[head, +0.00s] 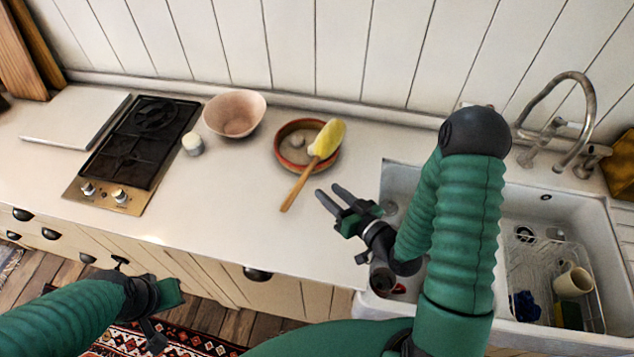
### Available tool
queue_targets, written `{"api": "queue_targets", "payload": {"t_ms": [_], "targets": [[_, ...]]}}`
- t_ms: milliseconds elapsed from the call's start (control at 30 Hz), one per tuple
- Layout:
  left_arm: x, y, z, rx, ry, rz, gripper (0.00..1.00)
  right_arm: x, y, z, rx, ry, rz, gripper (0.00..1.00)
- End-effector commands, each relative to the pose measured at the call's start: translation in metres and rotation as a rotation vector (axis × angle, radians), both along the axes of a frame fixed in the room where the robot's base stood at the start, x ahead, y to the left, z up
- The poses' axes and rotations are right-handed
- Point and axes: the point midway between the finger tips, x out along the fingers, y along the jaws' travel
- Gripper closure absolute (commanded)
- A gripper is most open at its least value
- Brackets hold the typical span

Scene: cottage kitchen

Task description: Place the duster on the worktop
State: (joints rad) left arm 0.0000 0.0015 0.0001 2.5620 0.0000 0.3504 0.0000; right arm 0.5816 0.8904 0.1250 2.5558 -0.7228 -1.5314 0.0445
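The duster has a yellow head (327,138) and a wooden handle (299,187). In the head view its head lies over the right side of a terracotta dish (291,161), and its handle slants down toward the front left over the worktop (225,205). Whether the handle end touches the worktop is unclear. My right gripper (328,191) is open and empty, its two dark fingers apart, just right of the handle and not touching it. My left gripper (158,310) is low at the left, in front of the cabinets and away from the duster; its fingers are not clear.
A pink bowl (235,113) and a small white pot (192,144) stand left of the dish. A gas hob (135,150) is further left. A white sink (402,178) with a dish rack (545,262) lies at the right. The front middle worktop is clear.

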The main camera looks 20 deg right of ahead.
Motion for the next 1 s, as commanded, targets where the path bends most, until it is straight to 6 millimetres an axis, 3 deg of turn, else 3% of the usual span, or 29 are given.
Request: {"api": "queue_targets", "payload": {"t_ms": [33,267,400,567,733,1000], "targets": [[0.001,0.000,0.018,0.000,-0.004,0.000,1.00,-0.006,-0.001,0.010,0.005,0.006,-0.001,0.61],[0.001,0.000,0.020,0.000,-0.004,0.000,1.00,-0.009,-0.001,-0.002,-0.077,0.076,0.028,0.61],[0.001,0.000,0.019,0.000,-0.004,0.000,1.00,-0.004,-0.004,-0.018,-0.251,0.267,0.052,0.61],[0.001,0.000,0.019,0.000,-0.004,0.000,1.00,-0.014,-0.015,-0.020,-0.402,0.505,0.030,0.61],[0.001,0.000,0.019,0.000,-0.004,0.000,1.00,-0.045,-0.016,-0.002,-0.463,0.747,-0.014,0.61],[0.001,0.000,0.019,0.000,-0.004,0.000,1.00,-0.112,0.018,0.033,-0.408,1.037,-0.011,0.61]]}}
